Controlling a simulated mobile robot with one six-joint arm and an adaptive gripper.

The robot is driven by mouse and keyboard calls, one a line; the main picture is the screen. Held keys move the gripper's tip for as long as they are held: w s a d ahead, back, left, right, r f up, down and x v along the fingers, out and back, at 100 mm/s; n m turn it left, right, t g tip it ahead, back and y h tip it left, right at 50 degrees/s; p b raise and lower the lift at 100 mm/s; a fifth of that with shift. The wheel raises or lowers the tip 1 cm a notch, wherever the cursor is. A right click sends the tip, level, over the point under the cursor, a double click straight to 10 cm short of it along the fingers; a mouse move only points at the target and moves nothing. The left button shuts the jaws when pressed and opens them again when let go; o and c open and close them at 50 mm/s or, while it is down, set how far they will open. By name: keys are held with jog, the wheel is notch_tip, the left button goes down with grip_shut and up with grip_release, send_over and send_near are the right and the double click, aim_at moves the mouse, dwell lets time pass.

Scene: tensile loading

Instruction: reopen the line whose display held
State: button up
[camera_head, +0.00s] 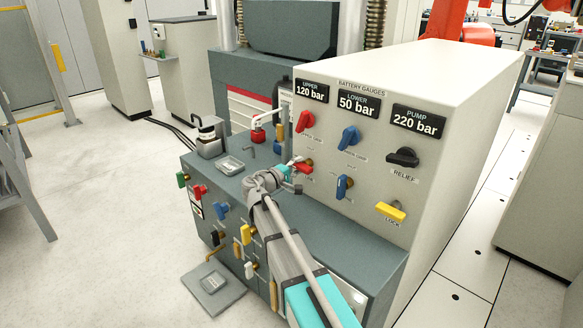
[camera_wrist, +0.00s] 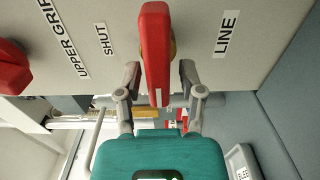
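The pressure panel (camera_head: 450,100) has three displays: upper (camera_head: 312,90) reads 120 bar, lower (camera_head: 358,103) 50 bar and pump (camera_head: 418,121) 220 bar. Under the upper column is a red line lever (camera_head: 306,164), partly hidden by my gripper (camera_head: 290,176). Under the lower column is an upright blue lever (camera_head: 344,187). In the wrist view, the red lever (camera_wrist: 156,45) stands between the two fingers of my gripper (camera_wrist: 159,78), beside labels "UPPER GRIP", "SHUT" and "LINE". The fingers are apart, with a small gap showing on each side of the lever.
The panel also holds a red knob (camera_head: 305,121), a blue knob (camera_head: 349,137), a black relief knob (camera_head: 403,157) and a yellow lock handle (camera_head: 391,211). Several coloured valves, including a green one (camera_head: 183,179), line the front of the dark bench (camera_head: 350,236).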

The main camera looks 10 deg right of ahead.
jog(key=shift+a, duration=0.15)
jog(key=v, duration=1.1)
jog(key=shift+s+a, duration=0.2)
jog(key=shift+a, duration=0.15)
jog(key=shift+r, duration=0.15)
